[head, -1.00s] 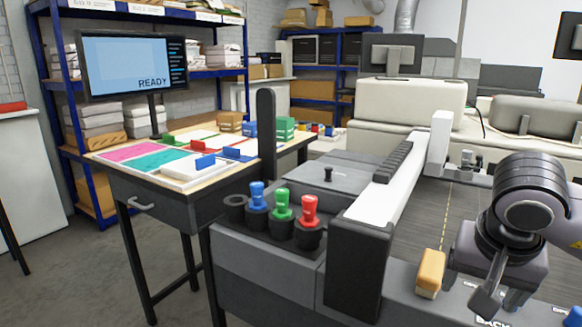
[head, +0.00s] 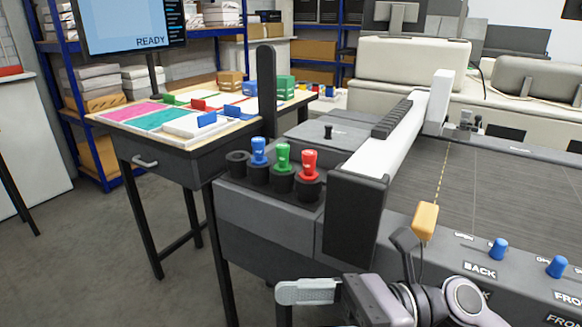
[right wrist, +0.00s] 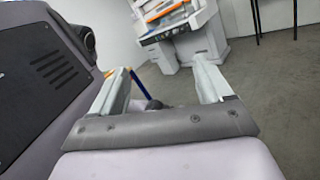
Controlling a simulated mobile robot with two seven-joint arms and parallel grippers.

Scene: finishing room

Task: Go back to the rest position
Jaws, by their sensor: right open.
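My right gripper (head: 285,305) is at the bottom of the head view, in front of the dark grey machine, with a pale finger pointing left. In the right wrist view its two pale fingers stand apart with nothing between them, so the right gripper (right wrist: 163,75) is open and empty. My left gripper is in neither view.
The grey cutting machine (head: 262,215) holds blue, green and red knobbed tools (head: 283,157) in cups. A yellow block-shaped handle (head: 425,220) and blue knobs (head: 498,249) are on its front edge. A wooden-topped table (head: 112,124) stands left. Floor (head: 90,270) is clear at lower left.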

